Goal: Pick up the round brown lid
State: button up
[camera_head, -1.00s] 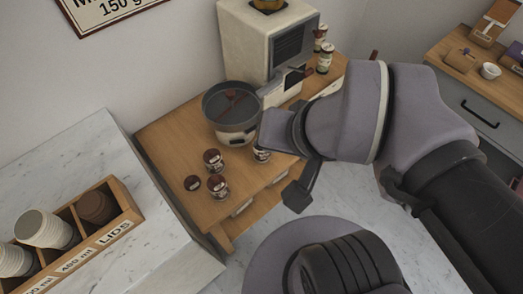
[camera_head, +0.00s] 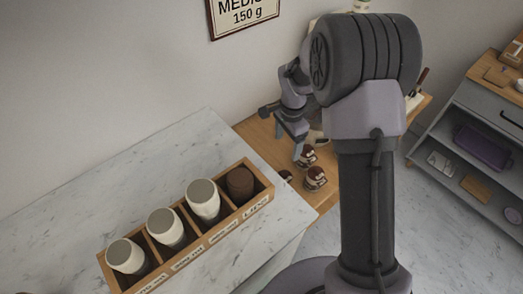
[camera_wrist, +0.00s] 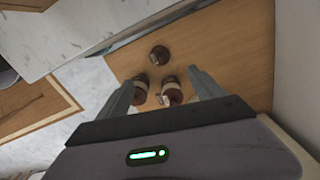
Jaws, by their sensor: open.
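A round brown lid (camera_wrist: 159,56) lies by itself on the wooden table in the wrist view, beyond two small jars (camera_wrist: 140,88) (camera_wrist: 170,92) with dark brown tops. My gripper (camera_wrist: 161,77) is open and empty above the table. Its fingers frame the jars in the wrist view, and the lid shows just past the fingertips, apart from them.
A wooden crate (camera_head: 199,250) on the marble counter (camera_head: 130,190) holds white cups and, in its lids compartment, a stack of brown lids (camera_head: 240,182). My arm hides much of the wooden table (camera_head: 262,137). A grey shelf unit (camera_head: 460,130) stands at right.

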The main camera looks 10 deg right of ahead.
jog(key=b, duration=0.5)
send_over(285, 172)
jog(key=f, duration=1.2)
jog(key=shift+d+f, duration=0.2)
jog(key=shift+f, duration=0.1)
jog(key=f+b, duration=0.1)
jog(key=f, duration=0.1)
jog(key=f+b, duration=0.1)
jog(key=f, duration=0.2)
jog(key=shift+a+f, duration=0.2)
jog(key=shift+f, duration=0.15)
jog(key=shift+s+r, duration=0.1)
jog(key=shift+r, duration=0.05)
jog(key=c, duration=1.4)
